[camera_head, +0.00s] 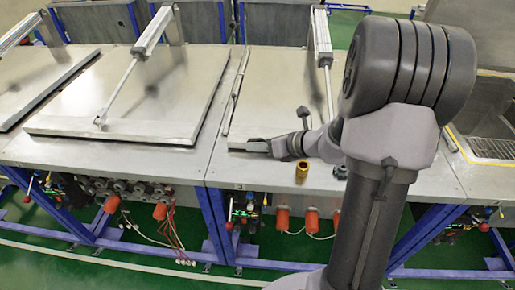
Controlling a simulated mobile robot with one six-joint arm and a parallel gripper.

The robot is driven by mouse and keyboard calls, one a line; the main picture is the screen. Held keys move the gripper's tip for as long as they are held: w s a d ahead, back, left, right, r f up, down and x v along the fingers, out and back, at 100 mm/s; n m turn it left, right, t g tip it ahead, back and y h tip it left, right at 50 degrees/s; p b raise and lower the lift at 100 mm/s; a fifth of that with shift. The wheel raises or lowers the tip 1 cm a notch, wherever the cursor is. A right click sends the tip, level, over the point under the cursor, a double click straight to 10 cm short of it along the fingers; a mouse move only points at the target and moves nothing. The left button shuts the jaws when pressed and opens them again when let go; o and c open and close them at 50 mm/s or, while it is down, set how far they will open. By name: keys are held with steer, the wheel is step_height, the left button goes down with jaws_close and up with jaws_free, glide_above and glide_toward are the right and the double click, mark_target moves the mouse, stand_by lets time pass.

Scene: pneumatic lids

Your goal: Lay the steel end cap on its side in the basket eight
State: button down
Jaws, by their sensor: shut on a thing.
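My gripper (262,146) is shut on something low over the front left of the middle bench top. I cannot make out what it holds; the fingers and metal edges blend together there. I cannot pick out the steel end cap for certain. A mesh grating (495,148) shows in an open tank at the far right. It may be a basket, but I can read no number on it. My arm hides much of the middle and right benches.
A brass-coloured cylinder (301,168) stands on the bench's front edge, just right of and below my gripper. A small dark piece (340,171) is beside my arm. A closed steel lid (125,105) with a pneumatic rod lies on the left. Orange parts hang below the benches.

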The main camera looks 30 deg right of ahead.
step_height(320, 180, down, 8)
steer(key=b, duration=0.6)
steer(key=shift+f+b, duration=0.2)
steer(key=shift+b, duration=0.2)
steer(key=c, duration=0.9)
jaws_free()
steer(key=shift+o, duration=0.2)
steer(key=p+v, duration=0.6)
steer(key=v, duration=1.1)
steer(key=shift+s+r, duration=0.2)
steer(key=shift+r, duration=0.05)
